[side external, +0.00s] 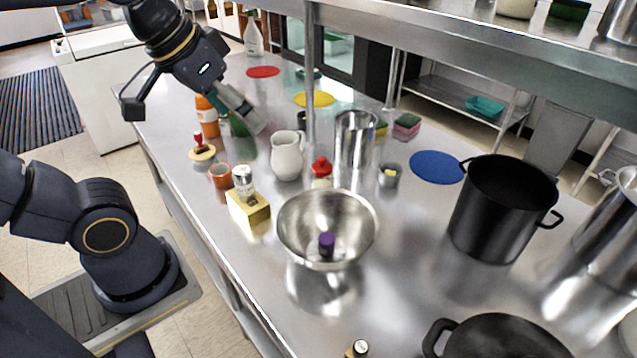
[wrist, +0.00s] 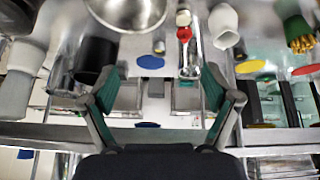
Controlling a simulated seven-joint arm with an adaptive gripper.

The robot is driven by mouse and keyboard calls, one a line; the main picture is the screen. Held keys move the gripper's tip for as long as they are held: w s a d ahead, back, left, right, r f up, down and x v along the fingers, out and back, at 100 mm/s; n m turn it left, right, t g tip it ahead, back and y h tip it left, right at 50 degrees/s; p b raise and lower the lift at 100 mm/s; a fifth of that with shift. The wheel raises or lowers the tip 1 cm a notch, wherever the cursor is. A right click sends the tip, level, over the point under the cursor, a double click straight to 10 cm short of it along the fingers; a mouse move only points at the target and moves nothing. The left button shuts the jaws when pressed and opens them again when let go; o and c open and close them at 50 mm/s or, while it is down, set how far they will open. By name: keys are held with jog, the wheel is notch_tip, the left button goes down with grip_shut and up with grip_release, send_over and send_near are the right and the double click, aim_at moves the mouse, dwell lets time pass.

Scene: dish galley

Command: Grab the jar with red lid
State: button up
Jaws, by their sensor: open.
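The jar with the red lid (side external: 321,169) stands upright on the steel counter, between the white pitcher and the steel bowl. Its pale lower body shows only partly in the side view. It also shows near the top of the wrist view (wrist: 184,33), beyond the fingertips. My gripper (side external: 241,112) hangs over the counter's far left part, to the left of and beyond the white pitcher, well apart from the jar. In the wrist view my gripper (wrist: 160,90) has its two green-padded fingers spread wide with nothing between them.
A white pitcher (side external: 287,155), a tall steel canister (side external: 356,140) and a steel bowl (side external: 328,222) stand close around the jar. A black pot (side external: 503,210) stands at right. An orange bottle (side external: 207,117) is near my gripper. An overhead steel shelf (side external: 460,55) runs along the counter.

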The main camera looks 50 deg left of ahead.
jog(key=w+a+r+n+g, duration=0.2)
jog(key=w, duration=0.9)
jog(key=n+g, duration=0.1)
jog(key=g, duration=0.2)
send_over(321, 159)
notch_tip(321, 159, down, 11)
jog(key=shift+g, duration=0.5)
notch_tip(321, 159, down, 14)
jog(key=shift+r, duration=0.2)
jog(key=shift+w+f, duration=0.15)
jog(key=shift+f, duration=3.05)
jog(key=shift+c, duration=0.2)
jog(key=c, duration=1.4)
jog(key=shift+r, duration=0.1)
jog(key=shift+c, duration=0.2)
